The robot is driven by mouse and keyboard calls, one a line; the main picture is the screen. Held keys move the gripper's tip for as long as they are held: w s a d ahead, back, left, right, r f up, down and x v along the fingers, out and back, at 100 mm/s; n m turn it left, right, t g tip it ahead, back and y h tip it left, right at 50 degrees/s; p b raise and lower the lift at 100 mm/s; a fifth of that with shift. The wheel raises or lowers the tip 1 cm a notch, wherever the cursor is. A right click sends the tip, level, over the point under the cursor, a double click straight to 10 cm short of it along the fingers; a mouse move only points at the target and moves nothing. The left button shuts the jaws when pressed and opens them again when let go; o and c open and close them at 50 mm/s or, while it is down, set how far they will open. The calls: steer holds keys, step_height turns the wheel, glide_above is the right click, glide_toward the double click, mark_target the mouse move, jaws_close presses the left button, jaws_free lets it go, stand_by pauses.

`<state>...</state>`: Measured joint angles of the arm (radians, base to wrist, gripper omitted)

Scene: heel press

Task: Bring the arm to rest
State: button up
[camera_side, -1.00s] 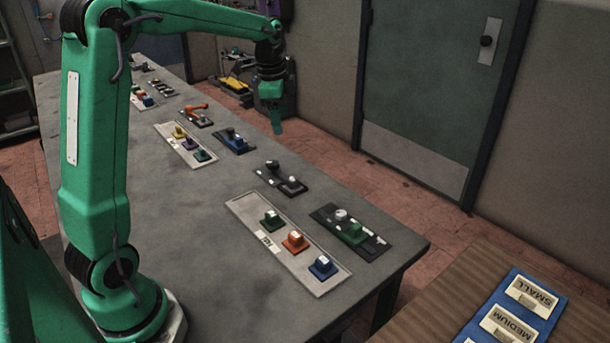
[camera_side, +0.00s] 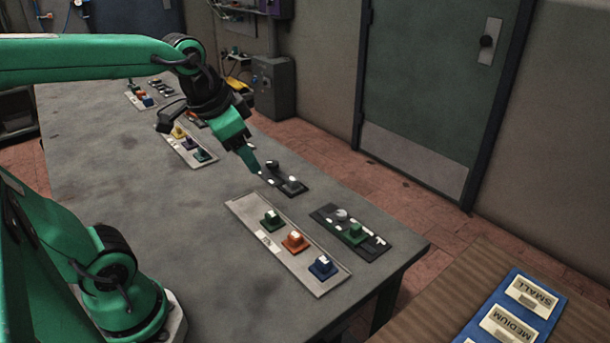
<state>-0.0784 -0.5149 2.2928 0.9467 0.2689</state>
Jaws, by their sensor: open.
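My green arm reaches in from the left, with its forearm level and its wrist bent down. My gripper (camera_side: 252,166) is open, points down and to the right, and holds nothing that I can see. Its tip shows at the left end of a small dark plate (camera_side: 281,180) with dark knobs. I cannot tell how high it is above the table or whether it touches. A light tray (camera_side: 258,238) with a green block (camera_side: 272,220), an orange block (camera_side: 295,241) and a blue block (camera_side: 323,266) lies nearer the camera.
A dark panel (camera_side: 378,246) with a green block (camera_side: 355,232) lies at the table's right edge. Another light tray (camera_side: 196,164) with small blocks is partly behind my wrist. A blue board (camera_side: 502,303) lies on a wooden surface at bottom right. The grey table (camera_side: 170,230) is clear at front left.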

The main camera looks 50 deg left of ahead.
steer(key=s+d+f+n, duration=0.2)
steer(key=s, duration=0.3)
steer(key=shift+s+f+t, duration=0.15)
steer(key=shift+f+t, duration=0.15)
steer(key=shift+t, duration=0.1)
steer(key=shift+d, duration=0.1)
stand_by(0.6)
